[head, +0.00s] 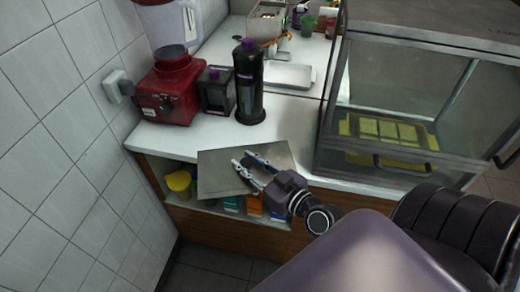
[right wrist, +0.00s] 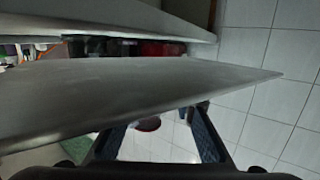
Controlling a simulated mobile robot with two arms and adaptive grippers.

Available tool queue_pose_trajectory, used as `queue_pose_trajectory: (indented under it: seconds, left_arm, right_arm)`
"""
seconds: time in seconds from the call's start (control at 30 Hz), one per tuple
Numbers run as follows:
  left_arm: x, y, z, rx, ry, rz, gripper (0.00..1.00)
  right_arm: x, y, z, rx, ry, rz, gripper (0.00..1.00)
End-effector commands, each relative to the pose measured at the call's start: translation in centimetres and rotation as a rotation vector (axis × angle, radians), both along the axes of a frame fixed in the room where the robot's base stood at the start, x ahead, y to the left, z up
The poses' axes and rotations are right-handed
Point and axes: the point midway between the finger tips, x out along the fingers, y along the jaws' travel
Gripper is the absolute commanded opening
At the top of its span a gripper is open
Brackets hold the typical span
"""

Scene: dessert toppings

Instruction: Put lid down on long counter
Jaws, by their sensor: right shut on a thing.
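The lid (head: 222,176) is a flat grey rectangular plate. My right gripper (head: 248,163) is shut on it and holds it by the front of the long white counter (head: 285,133). In the head view the lid overlaps the counter's front edge and hides part of it. The lid (right wrist: 130,92) spans much of the right wrist view, tilted, with the right gripper (right wrist: 157,124) partly hidden by it. The counter's edge (right wrist: 165,26) shows beyond the lid there, with a gap between. My left gripper is not seen.
A red blender (head: 170,92), a black-and-purple bottle (head: 249,85) and a dark box (head: 215,92) stand on the counter's left part. A glass display case (head: 400,85) stands on the right. Bare counter lies between the bottle and the case. A shelf below holds a yellow-lidded jar (head: 179,182).

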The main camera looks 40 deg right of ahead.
Motion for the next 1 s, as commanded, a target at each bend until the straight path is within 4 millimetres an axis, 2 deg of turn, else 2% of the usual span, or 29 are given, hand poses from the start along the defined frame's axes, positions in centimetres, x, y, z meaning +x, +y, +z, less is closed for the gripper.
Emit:
queue_pose_trajectory:
  seconds: [0.1,0.3,0.43,0.6,0.7,1.0]
  left_arm:
    - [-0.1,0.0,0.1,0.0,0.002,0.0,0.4]
    - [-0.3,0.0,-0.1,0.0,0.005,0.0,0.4]
    - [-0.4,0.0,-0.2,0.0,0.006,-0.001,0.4]
    - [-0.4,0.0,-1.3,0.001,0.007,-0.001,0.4]
    - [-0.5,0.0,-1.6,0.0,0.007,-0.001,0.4]
    - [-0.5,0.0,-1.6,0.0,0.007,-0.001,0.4]
  right_arm:
    - [1.6,-2.9,0.1,-0.004,-0.002,0.0,0.0]
    - [3.1,-5.9,0.1,-0.002,-0.002,0.0,0.0]
    - [3.4,-6.5,-0.2,0.001,-0.002,0.0,0.0]
    - [3.4,-6.5,-2.7,0.003,0.0,-0.001,0.0]
    - [3.4,-6.5,-3.4,0.0,-0.001,-0.001,0.0]
    - [3.4,-6.5,-3.5,0.0,-0.001,-0.001,0.0]
